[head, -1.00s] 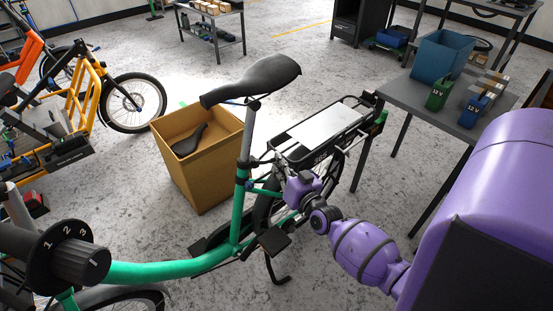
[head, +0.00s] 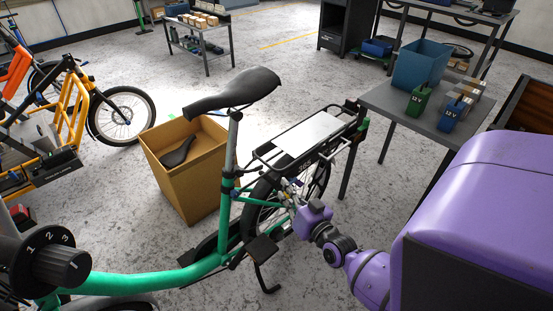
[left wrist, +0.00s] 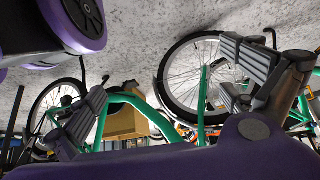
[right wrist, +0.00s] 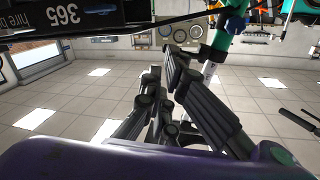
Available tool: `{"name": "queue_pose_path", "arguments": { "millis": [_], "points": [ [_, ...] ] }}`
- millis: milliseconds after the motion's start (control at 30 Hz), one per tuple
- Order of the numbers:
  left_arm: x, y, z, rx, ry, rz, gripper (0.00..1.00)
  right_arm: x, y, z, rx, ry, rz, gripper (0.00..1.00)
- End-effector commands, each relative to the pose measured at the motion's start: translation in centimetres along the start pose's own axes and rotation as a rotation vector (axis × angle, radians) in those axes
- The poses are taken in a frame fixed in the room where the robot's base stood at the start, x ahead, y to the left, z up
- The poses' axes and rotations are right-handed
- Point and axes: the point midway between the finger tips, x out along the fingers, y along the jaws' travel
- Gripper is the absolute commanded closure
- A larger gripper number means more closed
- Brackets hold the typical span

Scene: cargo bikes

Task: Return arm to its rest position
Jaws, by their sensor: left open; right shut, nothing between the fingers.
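My right gripper (head: 291,188) is beside the rear wheel of a green bike (head: 222,205), below its rear rack (head: 313,130). Its fingers look small and partly lost against the wheel spokes. In the right wrist view its fingers (right wrist: 166,70) are together with nothing between them, with the rack's dark side overhead. My left gripper is not in the head view. In the left wrist view its fingers (left wrist: 165,78) are spread wide and empty, with the green frame and a spoked wheel (left wrist: 195,75) behind them.
An orange cargo bike (head: 75,110) is at far left.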

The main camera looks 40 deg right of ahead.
Motion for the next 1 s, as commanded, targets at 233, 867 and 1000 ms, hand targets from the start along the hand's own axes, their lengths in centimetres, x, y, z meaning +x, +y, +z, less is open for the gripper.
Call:
{"name": "queue_pose_path", "arguments": {
  "millis": [233, 867, 1000],
  "points": [
    [0.6, 0.1, -1.9, 0.003, 0.035, 0.004, 0.00, -3.3, 0.7, 0.1, -0.001, -0.001, 0.000, 1.00],
    [0.4, 0.1, -1.3, 0.002, 0.023, 0.003, 0.00, -8.6, -5.8, 7.8, -0.186, -0.300, -0.115, 1.00],
    [0.4, 0.1, -1.2, 0.002, 0.023, 0.003, 0.00, -17.2, -8.7, 13.5, -0.293, -0.521, -0.143, 1.00]
  ]
}}
